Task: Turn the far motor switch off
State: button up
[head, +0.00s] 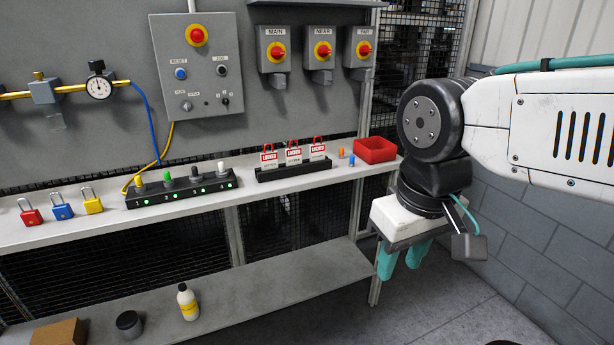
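The far motor switch (362,48) is a grey box labelled FAR with a red knob on a yellow plate, at the right end of a row of three on the grey wall panel. The NEAR switch (320,49) and the MAIN switch (276,51) sit to its left. The red knobs are too small to tell their exact setting. My gripper (402,262) points down below and right of the switches, past the right end of the shelf. Its two teal fingers are apart, with no object seen between them. It touches no switch.
The upper shelf (100,227) holds coloured padlocks, a black strip with green lights (182,192), a rack of tagged red padlocks (293,168) and a red bin (375,150). A control box (197,66) hangs left of the switches. Open floor lies at the lower right.

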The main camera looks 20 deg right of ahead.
aim_at(365, 50)
jog(key=u, duration=0.05)
jog(key=k, duration=0.5)
jog(key=z, duration=0.55)
jog(key=i, duration=1.4)
jog(key=u, duration=0.5)
